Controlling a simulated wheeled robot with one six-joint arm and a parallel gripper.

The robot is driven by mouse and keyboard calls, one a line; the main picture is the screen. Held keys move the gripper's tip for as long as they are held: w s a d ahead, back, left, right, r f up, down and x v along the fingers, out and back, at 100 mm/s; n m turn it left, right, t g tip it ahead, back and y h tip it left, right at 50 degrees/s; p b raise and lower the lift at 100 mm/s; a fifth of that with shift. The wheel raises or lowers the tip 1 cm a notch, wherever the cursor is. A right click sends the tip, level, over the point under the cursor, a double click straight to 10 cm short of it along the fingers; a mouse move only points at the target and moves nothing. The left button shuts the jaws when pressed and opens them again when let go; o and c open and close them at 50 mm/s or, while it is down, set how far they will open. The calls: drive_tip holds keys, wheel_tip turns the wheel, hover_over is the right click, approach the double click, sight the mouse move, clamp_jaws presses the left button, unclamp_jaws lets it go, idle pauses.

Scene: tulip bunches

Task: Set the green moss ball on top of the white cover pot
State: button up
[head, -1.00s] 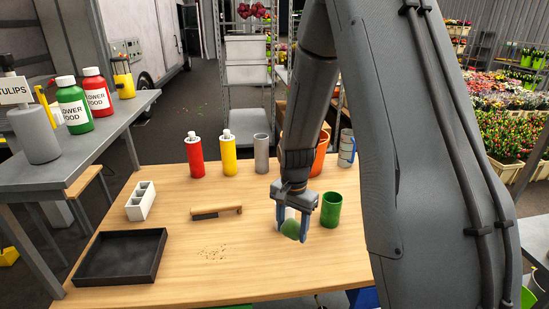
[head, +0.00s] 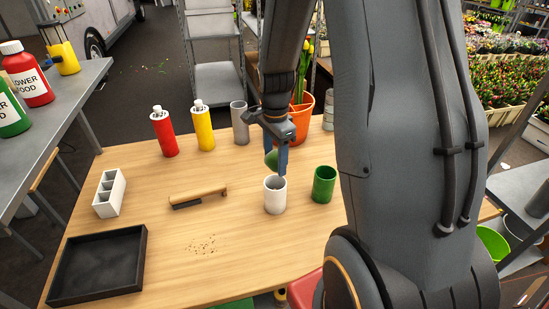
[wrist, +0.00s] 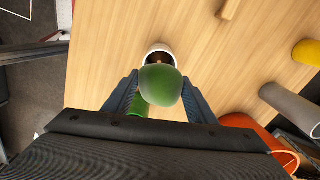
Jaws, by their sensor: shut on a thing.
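The green moss ball (wrist: 161,85) is held between the two fingers of my gripper (wrist: 160,98) in the wrist view. In the head view the ball (head: 271,160) shows partly behind a finger of my gripper (head: 277,160), above or just behind the white cover pot. The white cover pot (head: 275,197) stands upright and open on the table. In the wrist view its rim (wrist: 160,48) shows beyond the ball, which overlaps part of its opening. Whether the ball touches the pot cannot be told.
A green pot (head: 324,185) stands just right of the white pot. Behind are a grey cylinder (head: 240,123), an orange pot (head: 301,118) with tulips, and yellow (head: 204,128) and red (head: 164,132) bottles. A brush (head: 198,196) and black tray (head: 98,264) lie left.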

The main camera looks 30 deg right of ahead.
drive_tip(key=shift+f+b, duration=1.45)
drive_tip(key=shift+f, duration=1.75)
drive_tip(key=o, duration=1.1)
drive_tip(key=shift+f, duration=0.1)
wheel_tip(320, 180, up, 8)
drive_tip(key=p, duration=0.6)
